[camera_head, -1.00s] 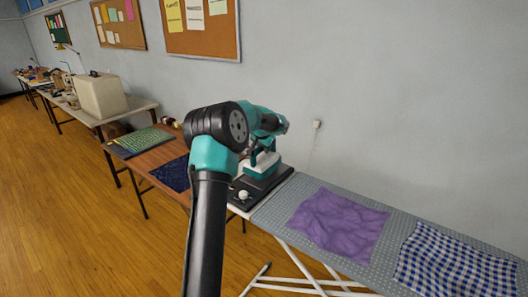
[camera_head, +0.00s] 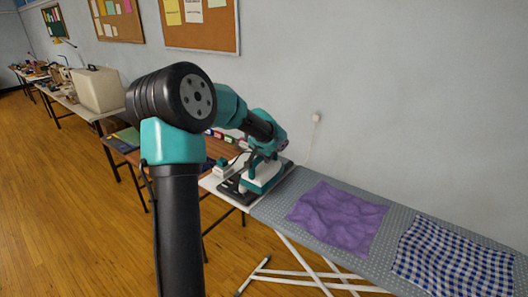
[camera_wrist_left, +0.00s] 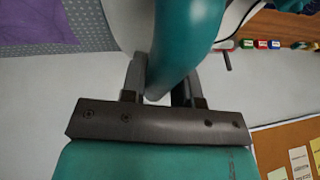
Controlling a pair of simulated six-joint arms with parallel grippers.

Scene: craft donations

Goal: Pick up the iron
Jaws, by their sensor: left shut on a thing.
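The iron (camera_head: 266,178), teal and white, is at the left end of the ironing board, over a dark rest (camera_head: 233,190). I cannot tell whether it still touches the rest. My left gripper (camera_head: 263,154) is above the iron and shut on its handle. In the left wrist view the teal handle (camera_wrist_left: 186,38) passes between the two fingers of the left gripper (camera_wrist_left: 160,85). The arm and fingers hide part of the iron. My right gripper is in neither view.
A purple cloth (camera_head: 337,220) and a blue checked cloth (camera_head: 455,262) lie on the ironing board (camera_head: 395,226). A brown table (camera_head: 222,148) with small coloured items adjoins on the left. The wall with an outlet (camera_head: 316,117) is close behind.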

